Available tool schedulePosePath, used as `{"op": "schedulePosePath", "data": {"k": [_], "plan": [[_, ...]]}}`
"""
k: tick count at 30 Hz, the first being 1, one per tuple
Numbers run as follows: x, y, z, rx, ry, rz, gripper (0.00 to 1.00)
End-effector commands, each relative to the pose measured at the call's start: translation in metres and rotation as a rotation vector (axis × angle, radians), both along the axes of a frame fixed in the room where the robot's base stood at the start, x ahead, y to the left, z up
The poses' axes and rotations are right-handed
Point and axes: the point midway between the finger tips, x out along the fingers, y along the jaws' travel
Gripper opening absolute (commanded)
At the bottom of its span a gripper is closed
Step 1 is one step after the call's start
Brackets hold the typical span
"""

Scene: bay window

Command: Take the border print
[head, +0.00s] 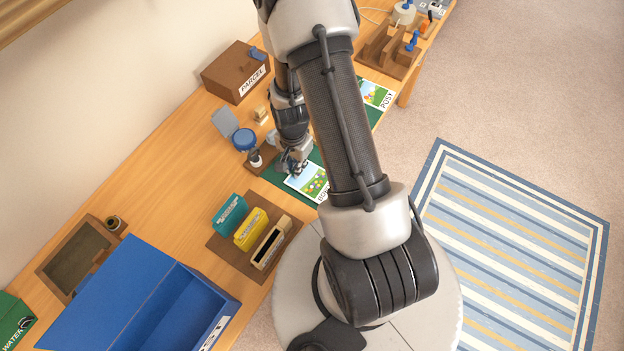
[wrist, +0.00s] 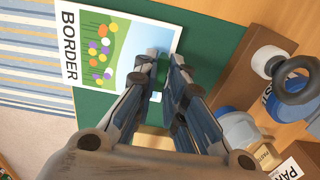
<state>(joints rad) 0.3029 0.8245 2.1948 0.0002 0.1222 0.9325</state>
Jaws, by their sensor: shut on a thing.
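The border print (head: 308,182) is a white card with a garden picture of green, blue sky and coloured flowers. It also shows in the wrist view (wrist: 115,45), where its label reads BORDER. My gripper (head: 294,170) is at the card's sky-side edge, and its fingers (wrist: 165,62) are shut on that edge in the wrist view. The green mat (wrist: 212,40) lies under the print. I cannot tell whether the card touches the mat or is slightly raised. My arm hides part of the card in the head view.
A second print (head: 377,94) labelled POSY lies farther along the mat. A rack with teal, yellow and cream boxes (head: 249,229) and a blue box (head: 140,295) stand nearer.

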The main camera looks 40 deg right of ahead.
Motion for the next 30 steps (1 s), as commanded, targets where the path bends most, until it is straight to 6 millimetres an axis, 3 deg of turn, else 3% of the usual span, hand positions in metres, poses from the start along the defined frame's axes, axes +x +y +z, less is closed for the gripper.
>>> {"op": "schedulePosePath", "data": {"k": [11,30], "plan": [[0.000,0.000,0.007,0.000,0.000,0.000,0.00],[0.000,0.000,0.039,0.000,0.000,0.000,0.00]]}}
